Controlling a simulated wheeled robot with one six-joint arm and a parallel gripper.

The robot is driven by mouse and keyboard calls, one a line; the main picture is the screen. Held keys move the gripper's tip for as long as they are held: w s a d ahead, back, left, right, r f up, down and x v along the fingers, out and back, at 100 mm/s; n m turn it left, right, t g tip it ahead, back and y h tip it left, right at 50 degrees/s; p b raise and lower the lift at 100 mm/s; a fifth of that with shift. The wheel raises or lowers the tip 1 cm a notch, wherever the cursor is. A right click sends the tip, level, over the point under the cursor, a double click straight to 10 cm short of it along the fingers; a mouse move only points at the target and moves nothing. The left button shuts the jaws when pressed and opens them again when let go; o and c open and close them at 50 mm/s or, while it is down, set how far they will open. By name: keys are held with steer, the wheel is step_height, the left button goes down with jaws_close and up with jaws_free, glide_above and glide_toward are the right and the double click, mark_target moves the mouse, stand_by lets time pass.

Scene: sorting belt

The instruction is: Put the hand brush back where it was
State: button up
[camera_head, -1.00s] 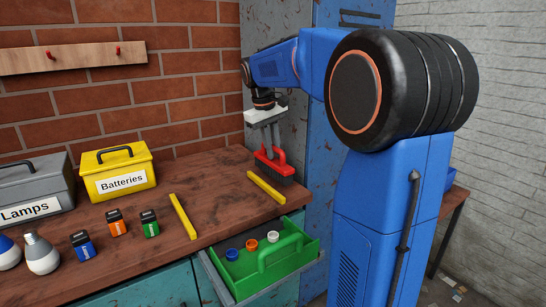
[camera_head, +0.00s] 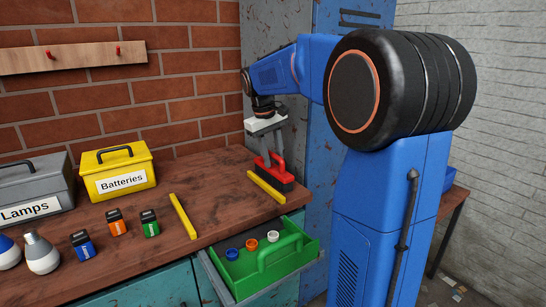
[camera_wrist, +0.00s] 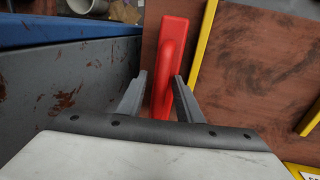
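The hand brush (camera_head: 276,174), red with dark bristles, stands on the wooden bench at its right end, behind the right yellow strip. In the wrist view its red handle (camera_wrist: 169,58) runs between the fingers. My gripper (camera_head: 271,158) is above the brush with its fingers spread on either side of the handle. In the wrist view my gripper (camera_wrist: 162,100) is open, with a gap between each finger and the red handle. The bristles are mostly hidden in the wrist view.
Yellow strips (camera_head: 183,216) (camera_head: 266,187) lie on the bench (camera_head: 221,192). A yellow Batteries box (camera_head: 122,180), a grey Lamps box (camera_head: 36,190), several batteries and bulbs stand left. A green tray (camera_head: 272,278) sits in the open drawer. A grey locker is close beside the brush.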

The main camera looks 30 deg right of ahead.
step_height(320, 180, up, 12)
steer(key=a, duration=0.2)
steer(key=shift+a, duration=0.15)
stand_by(0.6)
